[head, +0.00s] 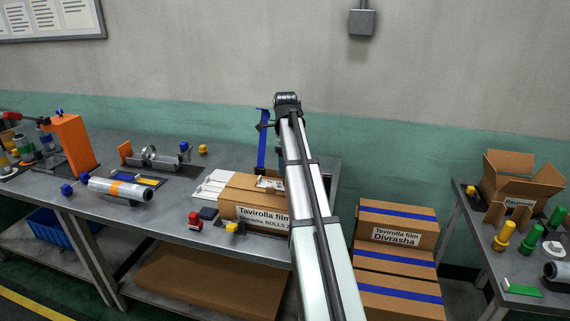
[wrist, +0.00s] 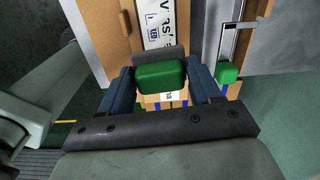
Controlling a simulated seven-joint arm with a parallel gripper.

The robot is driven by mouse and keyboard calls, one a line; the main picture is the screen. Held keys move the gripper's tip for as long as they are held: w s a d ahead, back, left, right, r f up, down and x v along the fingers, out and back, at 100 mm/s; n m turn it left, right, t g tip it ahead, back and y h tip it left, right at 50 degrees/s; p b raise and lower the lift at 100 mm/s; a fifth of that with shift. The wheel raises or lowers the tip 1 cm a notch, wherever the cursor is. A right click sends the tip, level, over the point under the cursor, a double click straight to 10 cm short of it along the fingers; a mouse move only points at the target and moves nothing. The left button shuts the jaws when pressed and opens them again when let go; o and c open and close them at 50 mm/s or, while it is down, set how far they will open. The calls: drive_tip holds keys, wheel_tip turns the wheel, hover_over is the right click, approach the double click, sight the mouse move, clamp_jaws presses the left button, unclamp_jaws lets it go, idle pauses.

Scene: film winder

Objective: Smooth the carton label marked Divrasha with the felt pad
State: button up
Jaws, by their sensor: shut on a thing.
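My gripper (wrist: 160,83) is shut on the felt pad, a green block (wrist: 160,75) with a grey edge, held between two blue fingers. Just beyond the pad in the wrist view is a white label (wrist: 157,22) with dark print on a brown carton (wrist: 104,30). The pad overlaps the label's near end; I cannot tell whether it touches. My arm hides the carton's right part and the gripper.
Several taped cartons (head: 396,262) are stacked right of the bench; one front label also reads Divrasha. A blue upright (head: 262,150) stands behind the carton. A film roll (head: 120,188) lies left; an open carton (head: 515,185) stands far right.

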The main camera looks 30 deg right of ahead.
sight(277, 185)
drive_tip(key=shift+m, duration=0.4)
drive_tip(key=shift+f, duration=0.2)
drive_tip(key=shift+f, duration=2.4)
drive_tip(key=shift+f, duration=0.4)
drive_tip(key=shift+w+a, duration=0.15)
drive_tip(key=shift+w+a, duration=0.3)
drive_tip(key=shift+w+a, duration=0.2)
drive_tip(key=shift+w, duration=0.05)
drive_tip(key=shift+w+a, duration=0.2)
drive_tip(key=shift+a, duration=0.05)
drive_tip(key=shift+w+a, duration=0.2)
